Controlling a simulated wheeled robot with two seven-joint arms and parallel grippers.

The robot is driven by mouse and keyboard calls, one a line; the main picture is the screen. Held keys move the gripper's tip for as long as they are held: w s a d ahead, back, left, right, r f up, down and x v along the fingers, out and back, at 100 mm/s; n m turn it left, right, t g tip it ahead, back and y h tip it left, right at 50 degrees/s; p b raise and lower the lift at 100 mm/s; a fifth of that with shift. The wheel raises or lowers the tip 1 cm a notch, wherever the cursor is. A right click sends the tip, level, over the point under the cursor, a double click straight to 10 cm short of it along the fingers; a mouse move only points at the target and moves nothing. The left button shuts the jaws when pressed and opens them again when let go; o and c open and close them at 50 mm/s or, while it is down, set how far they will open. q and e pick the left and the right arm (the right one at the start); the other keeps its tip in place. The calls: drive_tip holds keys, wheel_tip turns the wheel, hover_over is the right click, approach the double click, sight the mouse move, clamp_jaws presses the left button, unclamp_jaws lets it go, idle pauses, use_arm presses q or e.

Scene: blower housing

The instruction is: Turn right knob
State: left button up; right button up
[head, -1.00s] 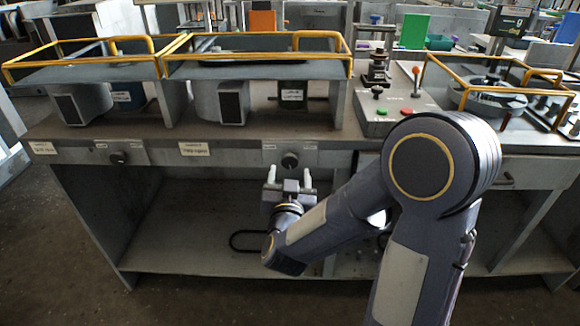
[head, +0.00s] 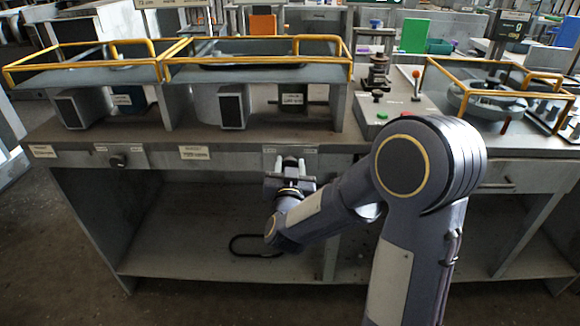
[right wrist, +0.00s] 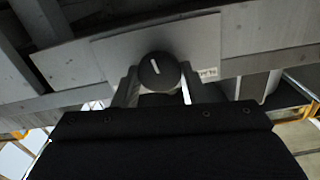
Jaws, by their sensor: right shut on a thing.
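The right knob, round and black with a white mark, shows between the two fingers in the right wrist view (right wrist: 159,72), in front of a light metal plate (right wrist: 110,55). In the head view my right gripper (head: 290,165) is at the panel below the bench top and hides that knob. The gripper also shows in the right wrist view (right wrist: 158,88), with one finger on each side of the knob, shut on it. The left knob (head: 118,160) is on the panel further left. My left gripper is in neither view.
Yellow-railed shelves (head: 260,62) stand on the bench top. A control box (head: 392,108) with a red-topped lever (head: 416,82) stands to the right. The open lower shelf (head: 190,235) holds a black loop (head: 256,246).

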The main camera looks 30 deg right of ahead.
drive_tip(key=shift+f+b, duration=0.15)
drive_tip(key=shift+b, duration=0.25)
drive_tip(key=shift+m, duration=0.3)
drive_tip(key=o, duration=0.9)
drive_tip(key=shift+o, duration=0.2)
drive_tip(key=shift+s, duration=0.1)
drive_tip(key=v, duration=0.7)
drive_tip(key=shift+s+a+p, duration=0.25)
drive_tip(key=shift+s+p, duration=0.05)
drive_tip(key=shift+w, duration=0.1)
